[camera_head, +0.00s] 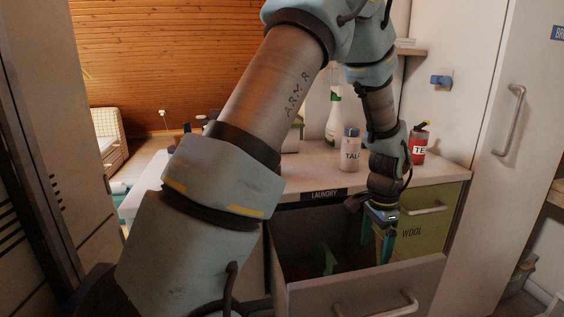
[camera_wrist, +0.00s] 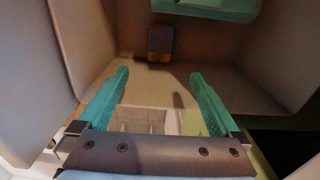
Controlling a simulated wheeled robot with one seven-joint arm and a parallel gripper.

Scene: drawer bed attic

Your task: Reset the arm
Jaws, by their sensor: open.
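My arm reaches over the counter and bends down. My gripper (camera_head: 377,247) points down at the right side of the open drawer (camera_head: 310,297), with its tips at or just inside the opening. In the wrist view my gripper (camera_wrist: 160,76) has its two teal fingers wide apart with nothing between them. Below them is the drawer's inside (camera_wrist: 240,70). A small dark yellow and blue-grey object (camera_wrist: 160,42) lies in it by the wall. A teal object (camera_wrist: 205,9) shows at the top edge; a teal piece (camera_head: 329,262) also shows inside the drawer in the head view.
The counter (camera_head: 310,178) carries a talc bottle (camera_head: 350,150), a spray bottle (camera_head: 334,118) and a red container (camera_head: 419,146). A green drawer marked WOOL (camera_head: 425,222) is to the right of my gripper. A tall white cabinet (camera_head: 515,130) stands at the right.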

